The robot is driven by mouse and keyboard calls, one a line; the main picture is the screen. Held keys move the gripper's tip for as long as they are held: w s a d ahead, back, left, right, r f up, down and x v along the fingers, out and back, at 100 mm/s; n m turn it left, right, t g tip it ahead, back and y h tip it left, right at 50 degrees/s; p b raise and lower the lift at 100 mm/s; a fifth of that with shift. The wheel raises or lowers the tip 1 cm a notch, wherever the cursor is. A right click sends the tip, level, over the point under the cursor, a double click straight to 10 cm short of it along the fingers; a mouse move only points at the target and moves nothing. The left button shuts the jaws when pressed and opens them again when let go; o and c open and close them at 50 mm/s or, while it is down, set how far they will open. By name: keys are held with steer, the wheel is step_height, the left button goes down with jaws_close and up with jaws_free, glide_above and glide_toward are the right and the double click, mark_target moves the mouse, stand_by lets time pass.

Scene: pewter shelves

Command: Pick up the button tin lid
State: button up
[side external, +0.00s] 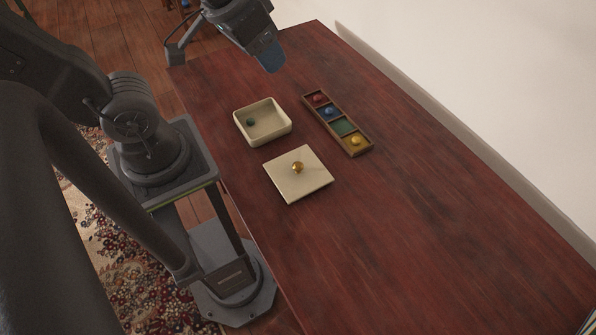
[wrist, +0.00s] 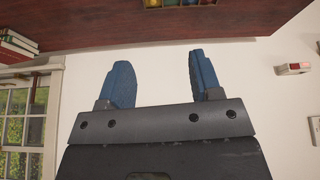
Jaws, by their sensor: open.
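The button tin lid (side external: 289,183) is a flat cream square with a round gold knob (side external: 297,167) on top. It lies on the dark red wooden table in the side external view. The cream button tin (side external: 281,133) stands open just behind it, with a small green button ball (side external: 250,121) inside. My gripper (side external: 272,62) is raised near the table's far end, away from the lid and the tin. In the wrist view its two blue fingers (wrist: 160,82) are spread apart with nothing between them. The lid does not show in the wrist view.
A narrow wooden tray (side external: 361,149) with compartments holds red, blue and yellow balls, right of the tin; its green compartment looks empty. It partly shows in the wrist view (wrist: 180,4). A white wall (side external: 470,70) runs along the table's right side.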

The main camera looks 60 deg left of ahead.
steer(key=w+d+f+n+g, duration=0.2)
steer(key=w+f+n, duration=0.15)
steer(key=f, duration=0.45)
steer(key=n+g+y, duration=0.1)
steer(key=n+g, duration=0.1)
steer(key=n, duration=0.2)
glide_above(298, 165)
steer(key=f, duration=1.7)
steer(key=shift+s+f, duration=0.2)
steer(key=shift+f, duration=0.2)
step_height(298, 165, down, 4)
steer(key=shift+w+d+r, duration=0.1)
steer(key=shift+r, duration=0.15)
steer(key=shift+w+f, duration=0.15)
steer(key=shift+f, duration=0.7)
steer(key=c, duration=1)
steer(key=shift+r, duration=0.15)
